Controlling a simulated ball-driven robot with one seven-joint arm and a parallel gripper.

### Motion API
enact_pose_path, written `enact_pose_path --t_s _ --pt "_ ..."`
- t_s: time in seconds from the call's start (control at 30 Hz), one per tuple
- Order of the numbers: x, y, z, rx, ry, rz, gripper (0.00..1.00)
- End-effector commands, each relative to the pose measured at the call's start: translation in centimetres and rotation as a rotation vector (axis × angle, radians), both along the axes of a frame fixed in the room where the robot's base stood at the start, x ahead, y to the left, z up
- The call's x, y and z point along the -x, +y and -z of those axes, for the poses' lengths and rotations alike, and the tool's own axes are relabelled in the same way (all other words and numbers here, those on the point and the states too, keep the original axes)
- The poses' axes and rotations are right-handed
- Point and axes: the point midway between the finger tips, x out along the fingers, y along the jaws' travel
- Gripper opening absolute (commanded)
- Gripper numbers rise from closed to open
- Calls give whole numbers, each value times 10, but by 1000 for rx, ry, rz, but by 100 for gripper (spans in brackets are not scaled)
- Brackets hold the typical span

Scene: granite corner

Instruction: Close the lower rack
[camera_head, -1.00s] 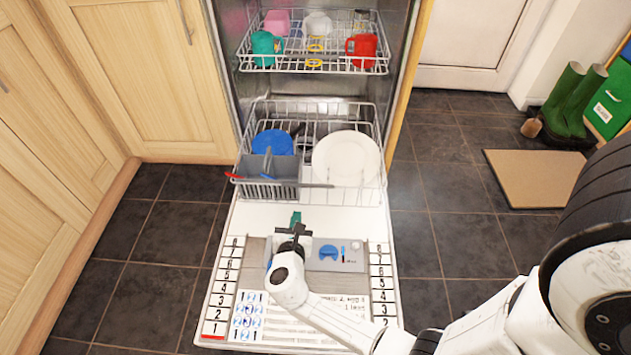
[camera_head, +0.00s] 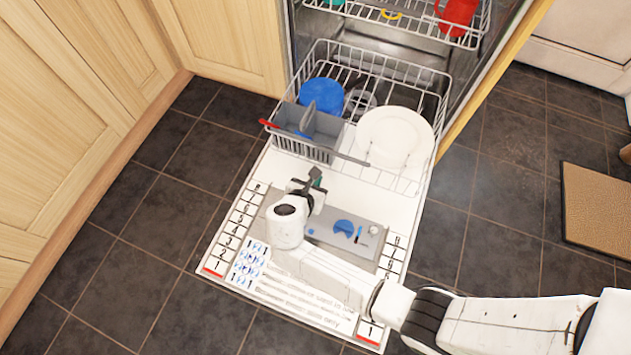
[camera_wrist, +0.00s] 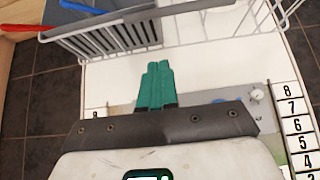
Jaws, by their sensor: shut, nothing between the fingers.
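The lower rack (camera_head: 385,67) is a white wire basket pulled partly out over the open dishwasher door (camera_head: 385,200). It holds a white plate (camera_head: 395,135), a blue dish (camera_head: 322,95) and a grey cutlery basket (camera_head: 305,130) at its front left. In the wrist view the rack's front wires (camera_wrist: 190,8) and the cutlery basket (camera_wrist: 110,38) run along the top. My gripper (camera_head: 314,177) is above the door, in front of the rack and apart from it. Its green fingertips (camera_wrist: 155,82) are together and empty, pointing toward the rack front.
The upper rack (camera_head: 400,22) is also out, with a red cup (camera_head: 457,15) on it. Wooden cupboards (camera_head: 75,90) stand close on the left. A brown mat (camera_head: 600,210) lies on the dark tiled floor at the right.

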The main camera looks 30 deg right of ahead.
Motion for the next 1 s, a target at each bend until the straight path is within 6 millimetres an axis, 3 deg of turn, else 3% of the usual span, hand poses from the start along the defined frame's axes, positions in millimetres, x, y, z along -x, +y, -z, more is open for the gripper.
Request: enact_pose_path --t_s 0.03,0.27,0.6,1.0 --pt "-5 -8 12 0 -2 4 0" --pt "-25 -38 38 1 -3 4 0" --pt "-46 -69 27 0 -4 1 0" --pt "-47 -71 26 1 -2 0 0"
